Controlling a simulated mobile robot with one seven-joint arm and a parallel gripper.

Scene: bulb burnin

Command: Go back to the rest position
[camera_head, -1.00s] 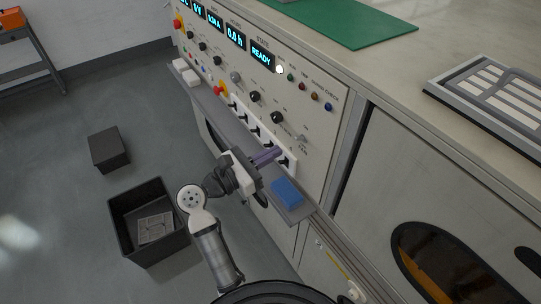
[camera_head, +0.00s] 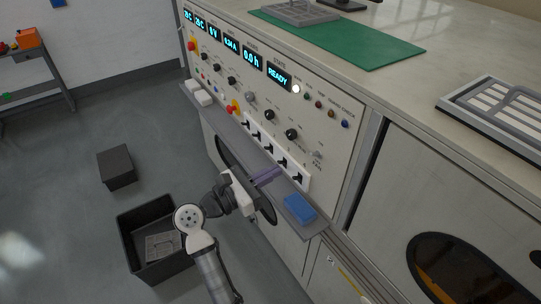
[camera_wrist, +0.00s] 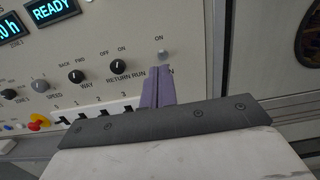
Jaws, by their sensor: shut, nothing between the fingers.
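My gripper (camera_head: 266,177) is shut and empty, its purple fingers together. In the head view it is in front of the burn-in panel (camera_head: 327,134), over the narrow grey ledge and just left of a blue block (camera_head: 299,208). In the wrist view my gripper (camera_wrist: 158,72) points at the panel's lower part, its tips just below a small toggle switch (camera_wrist: 163,55) marked ON. Whether the tips touch the panel I cannot tell. The state display (camera_head: 279,76) reads READY.
A ledge (camera_head: 240,128) runs along the panel below a row of black switches. A green mat (camera_head: 375,50) and a slotted tray (camera_head: 490,108) lie on the bench top. A black bin (camera_head: 128,240) and a dark box (camera_head: 116,167) stand on the floor at left.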

